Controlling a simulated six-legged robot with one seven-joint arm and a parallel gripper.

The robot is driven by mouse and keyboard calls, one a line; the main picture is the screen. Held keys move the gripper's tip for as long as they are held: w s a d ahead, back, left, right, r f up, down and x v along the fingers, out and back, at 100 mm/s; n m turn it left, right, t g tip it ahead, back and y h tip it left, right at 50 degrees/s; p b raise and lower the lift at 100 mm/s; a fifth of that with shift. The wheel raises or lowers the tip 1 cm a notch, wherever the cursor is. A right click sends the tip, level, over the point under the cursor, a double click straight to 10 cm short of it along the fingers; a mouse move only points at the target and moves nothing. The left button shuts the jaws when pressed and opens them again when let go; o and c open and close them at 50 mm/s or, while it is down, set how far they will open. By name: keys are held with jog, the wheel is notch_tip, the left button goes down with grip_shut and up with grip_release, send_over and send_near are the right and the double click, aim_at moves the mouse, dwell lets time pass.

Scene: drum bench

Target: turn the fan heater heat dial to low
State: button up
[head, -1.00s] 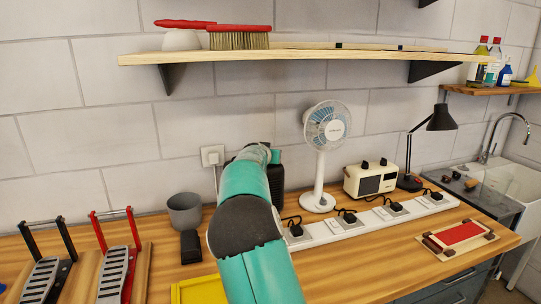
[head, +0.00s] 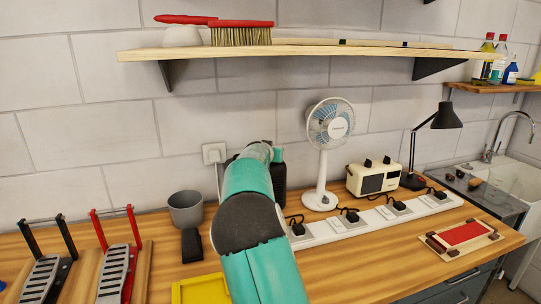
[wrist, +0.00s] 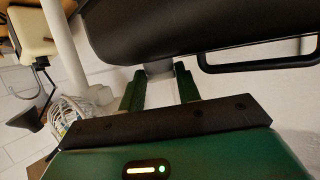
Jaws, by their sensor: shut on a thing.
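The fan heater (wrist: 190,24) is a dark box filling the top of the wrist view, with a black bar handle (wrist: 262,64) at its right. In the head view, a strip of the dark heater (head: 280,182) shows behind my arm. My gripper (wrist: 160,74) has its two green fingers up at the heater's edge. A small grey piece (wrist: 158,67), seemingly the heat dial, sits between the fingertips, and they are shut on it. The dial's marks and pointer cannot be read. My arm hides the gripper and dial in the head view.
A white power strip (head: 325,230) with several black plugs runs right of my arm. A white fan (head: 321,199), a cream radio-like box (head: 373,179) and a black lamp (head: 446,117) stand behind it. A grey cup (head: 185,209) is left, and a shelf (head: 300,51) hangs above.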

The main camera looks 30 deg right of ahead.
jog(key=shift+s+d+f+n+t+y, duration=0.2)
jog(key=shift+n+t+y, duration=0.2)
jog(key=shift+n+y, duration=0.2)
jog(key=shift+s+d+f+n+t+y, duration=0.1)
jog(key=shift+s+d+n+t+y, duration=0.1)
jog(key=shift+n+t+y, duration=0.45)
jog(key=shift+s+d+f+n+t+y, duration=0.1)
jog(key=shift+d+n+t+y, duration=0.15)
jog(key=shift+n+y, duration=0.7)
jog(key=shift+w+n+t+y, duration=0.1)
jog(key=shift+n+t+y, duration=0.4)
jog(key=shift+n+y, duration=1.1)
jog(key=shift+w+d+n+y, duration=0.1)
jog(key=shift+d+n+y, duration=0.1)
jog(key=shift+n+y, duration=1.75)
jog(key=shift+y, duration=0.45)
jog(key=o, duration=1)
jog(key=shift+w, duration=0.1)
jog(key=shift+d+r, duration=0.2)
jog(key=shift+r, duration=0.05)
